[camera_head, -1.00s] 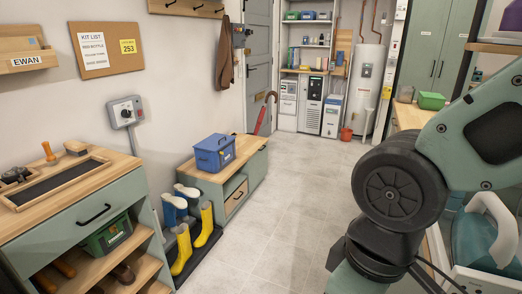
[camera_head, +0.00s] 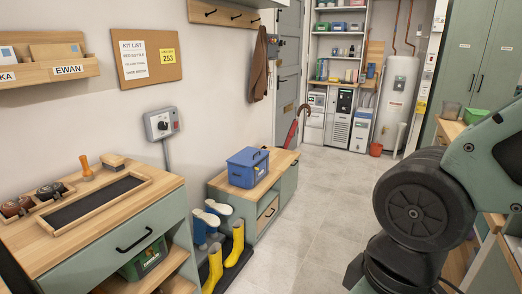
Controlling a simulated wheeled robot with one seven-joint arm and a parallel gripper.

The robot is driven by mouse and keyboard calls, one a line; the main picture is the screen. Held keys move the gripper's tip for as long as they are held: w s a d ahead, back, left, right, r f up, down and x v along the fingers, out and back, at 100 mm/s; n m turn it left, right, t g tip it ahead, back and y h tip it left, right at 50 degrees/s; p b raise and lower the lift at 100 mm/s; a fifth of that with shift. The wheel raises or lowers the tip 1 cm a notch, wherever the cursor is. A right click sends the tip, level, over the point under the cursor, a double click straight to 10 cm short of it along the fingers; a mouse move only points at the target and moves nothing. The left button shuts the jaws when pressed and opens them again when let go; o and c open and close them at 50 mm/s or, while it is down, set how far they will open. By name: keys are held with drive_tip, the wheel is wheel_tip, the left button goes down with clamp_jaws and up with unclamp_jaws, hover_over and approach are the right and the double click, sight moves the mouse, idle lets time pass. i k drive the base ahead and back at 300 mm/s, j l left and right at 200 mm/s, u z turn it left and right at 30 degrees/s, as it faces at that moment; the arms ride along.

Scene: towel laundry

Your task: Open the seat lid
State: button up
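A low green bench with a wooden top, which looks like the seat lid (camera_head: 275,168), stands against the left wall. Its top lies flat and looks shut. A blue lidded box (camera_head: 247,168) with a handle sits on the near part of that top. My gripper is out of view; only my dark and green arm links show at the right, apart from the bench.
A green cabinet (camera_head: 150,232) with a tool tray on top is at the near left. The tiled floor (camera_head: 315,215) right of the bench is clear.

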sight(281, 159)
drive_tip(key=i+j, duration=0.25)
drive_tip(key=i, duration=0.25)
drive_tip(key=i+j, duration=0.25)
drive_tip(key=i, duration=0.3)
drive_tip(key=i+l, duration=0.3)
drive_tip(key=i, duration=0.25)
drive_tip(key=i+l+u, duration=0.1)
drive_tip(key=i+l, duration=0.2)
drive_tip(key=i, duration=0.25)
drive_tip(key=i+l, duration=0.35)
drive_tip(key=i, duration=0.2)
drive_tip(key=i+l+u, duration=0.1)
drive_tip(key=i+l, duration=0.8)
drive_tip(key=k+l, duration=0.05)
drive_tip(key=l, duration=0.1)
